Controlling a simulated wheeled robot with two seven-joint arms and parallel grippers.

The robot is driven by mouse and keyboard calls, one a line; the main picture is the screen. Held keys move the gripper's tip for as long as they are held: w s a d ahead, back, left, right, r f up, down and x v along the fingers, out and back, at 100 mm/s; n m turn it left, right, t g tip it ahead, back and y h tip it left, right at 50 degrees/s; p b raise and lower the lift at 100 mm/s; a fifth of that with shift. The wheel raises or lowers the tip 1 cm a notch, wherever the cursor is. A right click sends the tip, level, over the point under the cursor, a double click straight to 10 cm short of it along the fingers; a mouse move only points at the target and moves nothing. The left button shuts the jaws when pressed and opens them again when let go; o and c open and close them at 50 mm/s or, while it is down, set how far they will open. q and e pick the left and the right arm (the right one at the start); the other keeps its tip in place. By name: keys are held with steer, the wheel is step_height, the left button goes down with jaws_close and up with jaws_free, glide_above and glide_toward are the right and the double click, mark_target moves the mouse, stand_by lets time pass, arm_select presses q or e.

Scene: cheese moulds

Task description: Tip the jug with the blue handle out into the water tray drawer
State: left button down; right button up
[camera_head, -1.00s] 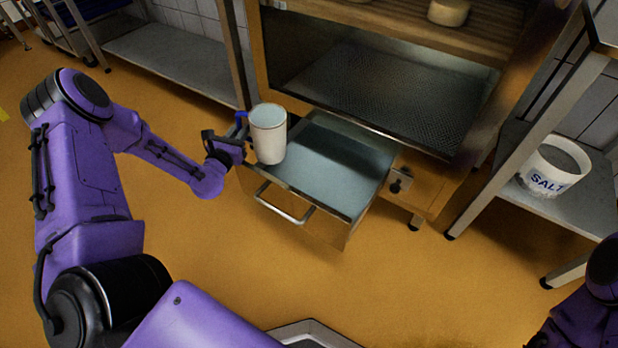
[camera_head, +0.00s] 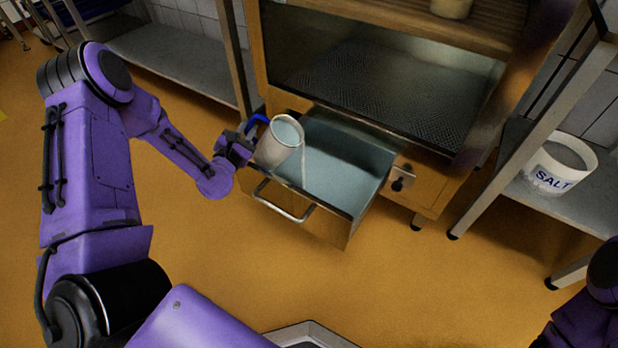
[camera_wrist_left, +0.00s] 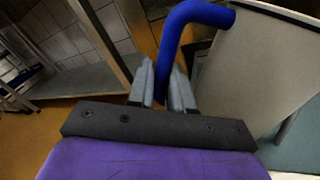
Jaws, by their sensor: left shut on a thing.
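The white jug (camera_head: 275,147) with the blue handle (camera_head: 256,120) is held over the left part of the open water tray drawer (camera_head: 345,172). It is tilted to the right, and a thin pale stream runs from its rim down into the drawer. Pale liquid shows in its mouth. My left gripper (camera_head: 246,139) is shut on the blue handle, left of the jug. In the left wrist view the fingers (camera_wrist_left: 163,88) pinch the handle (camera_wrist_left: 180,45), with the jug's wall (camera_wrist_left: 255,60) to the right. My right gripper is not in view; only part of my right arm shows at the lower right.
The drawer's bar handle (camera_head: 283,203) sticks out in front. Above stands a wooden cabinet with a perforated metal shelf (camera_head: 400,95). A white salt tub (camera_head: 558,165) stands on a metal shelf at the right. The orange floor in front is clear.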

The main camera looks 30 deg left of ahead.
mark_target(270, 124)
arm_select(q)
steer(key=shift+w+d+r+m, duration=0.2)
steer(key=shift+d+r+m, duration=0.25)
steer(key=shift+d+m, duration=0.05)
steer(key=d+f+m+b, duration=0.1)
steer(key=m+b, duration=0.1)
steer(key=shift+w+b, duration=0.1)
steer(key=shift+b, duration=0.2)
steer(key=shift+d+r+m, duration=0.15)
steer(key=shift+r+m, duration=0.15)
steer(key=shift+r, duration=0.1)
steer(key=shift+d+r+m, duration=0.15)
steer(key=shift+d+m, duration=0.05)
steer(key=shift+m, duration=0.3)
steer(key=shift+w+d+r+m+p, duration=0.1)
steer(key=shift+d+r+m+p, duration=0.2)
steer(key=shift+r, duration=0.3)
steer(key=shift+d+r+m+p, duration=0.1)
steer(key=shift+r+m+p, duration=0.2)
steer(key=shift+r, duration=0.35)
steer(key=shift+w+d+r+m+p, duration=0.1)
steer(key=shift+d+r+m+p, duration=0.1)
steer(key=shift+r+m, duration=0.3)
steer(key=shift+w+d+r+m+b, duration=0.1)
steer(key=shift+d+r+m+b, duration=0.15)
steer(key=shift+d+m+b, duration=0.4)
steer(key=shift+w+d+f+m+b, duration=0.2)
steer(key=shift+d+f+m+b, duration=0.2)
steer(key=shift+d+f+m, duration=0.4)
